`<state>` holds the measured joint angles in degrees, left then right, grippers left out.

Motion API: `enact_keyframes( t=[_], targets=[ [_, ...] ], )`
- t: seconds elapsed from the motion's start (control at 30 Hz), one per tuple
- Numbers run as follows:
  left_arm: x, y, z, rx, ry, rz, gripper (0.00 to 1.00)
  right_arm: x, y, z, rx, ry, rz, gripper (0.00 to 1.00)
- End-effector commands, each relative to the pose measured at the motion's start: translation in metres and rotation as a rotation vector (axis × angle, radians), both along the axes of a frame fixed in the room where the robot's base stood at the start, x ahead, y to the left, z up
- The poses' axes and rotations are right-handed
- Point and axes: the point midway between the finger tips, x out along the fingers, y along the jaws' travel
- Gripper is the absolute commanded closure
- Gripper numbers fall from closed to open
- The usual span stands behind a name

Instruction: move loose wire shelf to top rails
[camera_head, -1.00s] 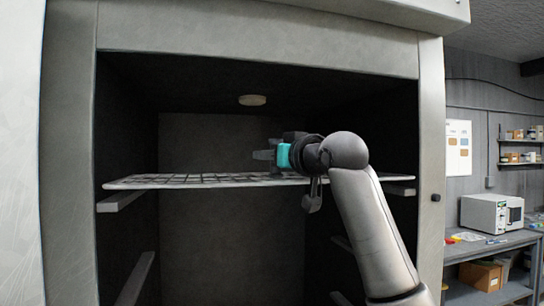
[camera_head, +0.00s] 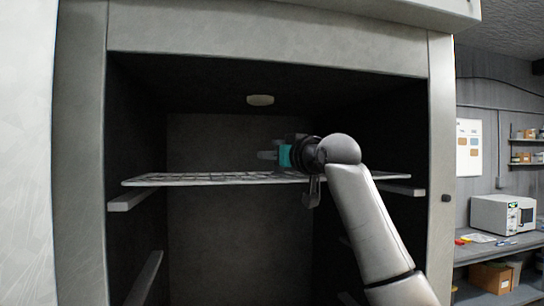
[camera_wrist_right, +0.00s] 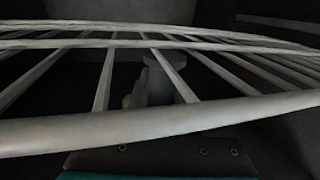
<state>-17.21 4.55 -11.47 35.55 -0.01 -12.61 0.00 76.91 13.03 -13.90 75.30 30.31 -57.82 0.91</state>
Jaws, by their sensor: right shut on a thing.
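The loose wire shelf (camera_head: 215,179) is a pale wire grid, roughly level inside the dark chamber. It lies at the height of the top rails, just above the left top rail (camera_head: 135,197) and the right top rail (camera_head: 403,189); I cannot tell whether it touches them. My right gripper (camera_head: 268,156), with a teal band, reaches in from the right and is shut on the shelf near its front edge. The right wrist view shows the shelf's thick front wire (camera_wrist_right: 160,127) close up, with the fingertips mostly hidden. My left gripper is not in view.
The booth's light metal frame (camera_head: 265,32) surrounds the opening, with its right post (camera_head: 441,150) beside my arm. A lower left rail (camera_head: 146,278) is empty. A round disc (camera_head: 260,100) is on the ceiling. A bench (camera_head: 500,246) with a white appliance (camera_head: 497,215) stands right.

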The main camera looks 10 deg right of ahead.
Motion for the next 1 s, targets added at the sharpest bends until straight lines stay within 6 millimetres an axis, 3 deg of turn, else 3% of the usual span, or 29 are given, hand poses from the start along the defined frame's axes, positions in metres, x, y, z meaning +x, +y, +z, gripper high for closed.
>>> enact_keyframes(
  t=[1.0],
  targets=[
    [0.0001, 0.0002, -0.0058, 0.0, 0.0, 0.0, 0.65, -0.0023, -0.0006, -0.0066, 0.001, -0.006, 0.0, 1.0]
  ],
)
